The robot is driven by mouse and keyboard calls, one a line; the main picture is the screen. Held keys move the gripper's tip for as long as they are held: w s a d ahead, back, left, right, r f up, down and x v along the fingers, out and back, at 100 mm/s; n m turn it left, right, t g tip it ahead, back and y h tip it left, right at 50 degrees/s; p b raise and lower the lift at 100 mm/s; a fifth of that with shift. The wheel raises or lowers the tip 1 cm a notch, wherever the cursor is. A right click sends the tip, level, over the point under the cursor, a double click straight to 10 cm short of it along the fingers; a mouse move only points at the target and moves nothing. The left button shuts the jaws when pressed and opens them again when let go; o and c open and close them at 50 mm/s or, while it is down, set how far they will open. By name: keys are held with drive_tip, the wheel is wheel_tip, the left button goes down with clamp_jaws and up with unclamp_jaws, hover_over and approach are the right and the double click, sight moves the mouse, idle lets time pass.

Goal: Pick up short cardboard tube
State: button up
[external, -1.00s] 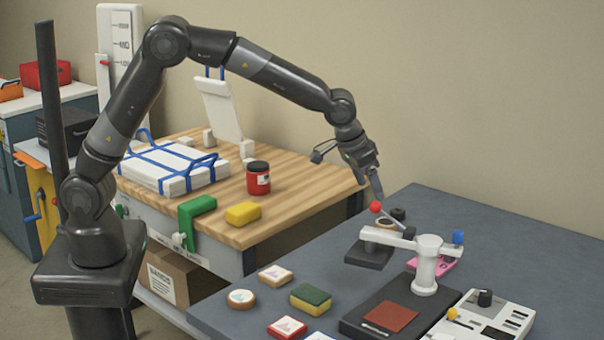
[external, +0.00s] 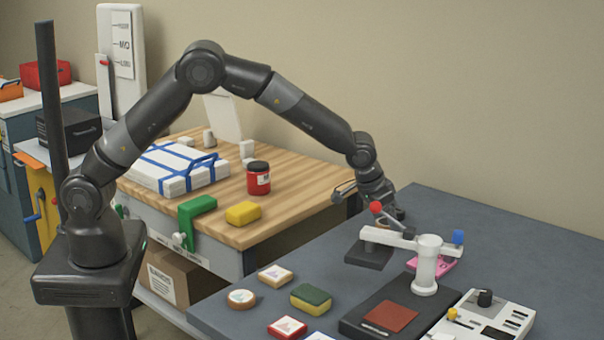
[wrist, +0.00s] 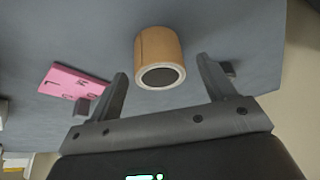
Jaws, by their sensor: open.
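The short cardboard tube (wrist: 160,54) is brown with a pale rim and a dark opening. In the wrist view it sits at the upper middle, between and just beyond the tips of my gripper (wrist: 162,68). The fingers are apart, with a gap on both sides of the tube and nothing held. In the external view my gripper (external: 392,215) is low over the grey table, behind the white press arm. There the tube (external: 384,225) is mostly hidden by my gripper and the press lever.
The white press (external: 427,265) with its red-knobbed lever (external: 376,207) stands close in front of my gripper. A pink card (wrist: 75,82) lies to the left in the wrist view. The wooden table (external: 290,205) is on the left. The grey table behind my gripper is clear.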

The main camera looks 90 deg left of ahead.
drive_tip(key=shift+x, duration=0.75)
drive_tip(key=c, duration=1.1)
